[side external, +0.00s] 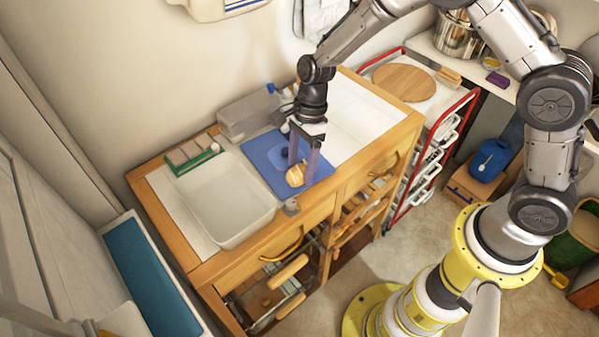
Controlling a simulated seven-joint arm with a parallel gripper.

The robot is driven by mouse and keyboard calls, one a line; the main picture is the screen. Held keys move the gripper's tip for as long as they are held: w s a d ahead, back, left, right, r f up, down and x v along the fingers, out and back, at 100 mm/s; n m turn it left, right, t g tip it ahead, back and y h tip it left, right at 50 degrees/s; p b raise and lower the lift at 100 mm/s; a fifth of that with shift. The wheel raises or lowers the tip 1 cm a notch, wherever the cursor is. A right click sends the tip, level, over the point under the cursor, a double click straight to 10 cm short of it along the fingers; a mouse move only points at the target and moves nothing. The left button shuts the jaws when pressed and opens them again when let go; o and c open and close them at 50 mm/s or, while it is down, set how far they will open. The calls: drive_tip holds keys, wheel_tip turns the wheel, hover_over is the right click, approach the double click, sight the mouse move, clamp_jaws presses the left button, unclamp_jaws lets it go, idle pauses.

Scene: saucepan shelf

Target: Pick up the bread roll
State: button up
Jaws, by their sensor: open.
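A small golden-brown bread roll (295,175) lies at the front edge of a blue mat (262,160) on the wooden counter. My gripper (301,170) points down over the mat, right at the roll. Its two fingers are open and reach down to about the roll's height. One finger shows behind the roll and the other to its right. I cannot tell from this view whether either finger touches the roll. A dark blue item on the mat is partly hidden behind the fingers.
A pale basin (225,200) stands left of the mat, with a green tray of brownish blocks (192,153) behind it. A translucent container (250,115) is at the back. White tiles (355,115) to the right are clear. A red-framed cart (425,135) stands farther right.

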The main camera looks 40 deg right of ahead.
drive_tip(key=shift+f, duration=0.25)
drive_tip(key=c, duration=1.1)
drive_tip(key=shift+r, duration=0.45)
wheel_tip(320, 180, up, 2)
drive_tip(key=shift+r, duration=0.1)
drive_tip(key=s+d+r, duration=0.1)
drive_tip(key=s+r, duration=0.2)
drive_tip(key=s, duration=0.1)
drive_tip(key=s+d+r, duration=0.2)
drive_tip(key=s+r, duration=0.1)
drive_tip(key=s, duration=0.1)
drive_tip(key=s+d+r, duration=0.1)
drive_tip(key=s+r, duration=0.3)
drive_tip(key=s, duration=0.1)
drive_tip(key=shift+s+d, duration=0.1)
drive_tip(key=shift+d, duration=0.3)
